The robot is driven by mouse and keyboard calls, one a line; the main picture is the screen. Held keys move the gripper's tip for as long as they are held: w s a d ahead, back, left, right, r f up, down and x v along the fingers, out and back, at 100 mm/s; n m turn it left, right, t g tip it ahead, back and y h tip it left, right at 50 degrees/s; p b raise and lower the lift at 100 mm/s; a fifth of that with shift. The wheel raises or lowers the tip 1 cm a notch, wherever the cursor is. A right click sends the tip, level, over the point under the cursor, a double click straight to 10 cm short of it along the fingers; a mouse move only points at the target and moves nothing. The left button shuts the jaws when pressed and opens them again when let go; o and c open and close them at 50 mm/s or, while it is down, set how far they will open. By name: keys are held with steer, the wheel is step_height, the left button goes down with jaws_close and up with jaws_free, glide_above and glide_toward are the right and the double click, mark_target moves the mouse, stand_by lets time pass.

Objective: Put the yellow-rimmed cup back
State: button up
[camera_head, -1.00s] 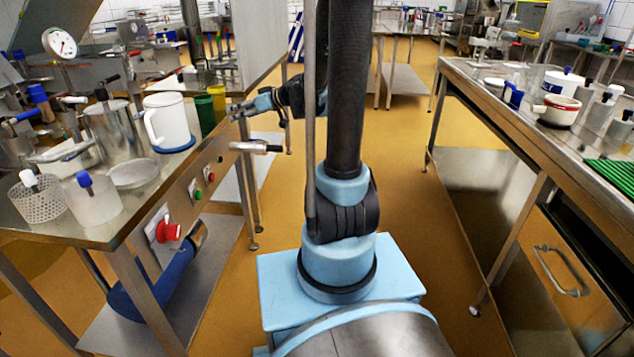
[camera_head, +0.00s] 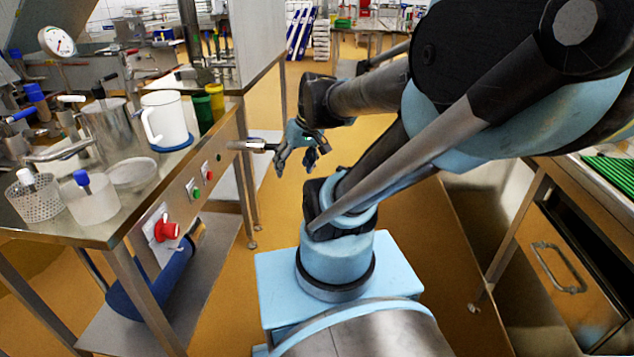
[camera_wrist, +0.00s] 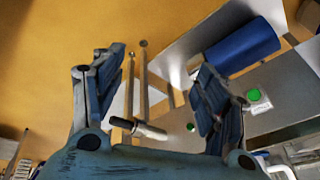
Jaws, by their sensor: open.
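My gripper (camera_head: 296,158) is open and points downward beside the right edge of the left bench, above the floor. In the wrist view my two fingers (camera_wrist: 157,105) are spread apart with nothing gripped. Two small cups stand on the left bench at its back right: a green one (camera_head: 202,113) and, behind it, one with a yellow top (camera_head: 215,98). I cannot tell for sure whether the yellow-topped one is the yellow-rimmed cup. My gripper is to the right of both cups, lower and apart from them.
A handle (camera_head: 252,146) juts from the left bench close to my gripper; it also shows between my fingers in the wrist view (camera_wrist: 140,129). A white jug (camera_head: 166,120) stands left of the cups. My arm hides much of the right bench.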

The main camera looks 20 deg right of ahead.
steer(key=s+d+f+m+g+h, duration=0.1)
steer(key=s+d+f+m+h, duration=0.1)
steer(key=s+d, duration=0.3)
steer(key=shift+s+d+f+h, duration=0.2)
steer(key=shift+s+f+h, duration=0.1)
steer(key=shift+s, duration=0.6)
stand_by(0.5)
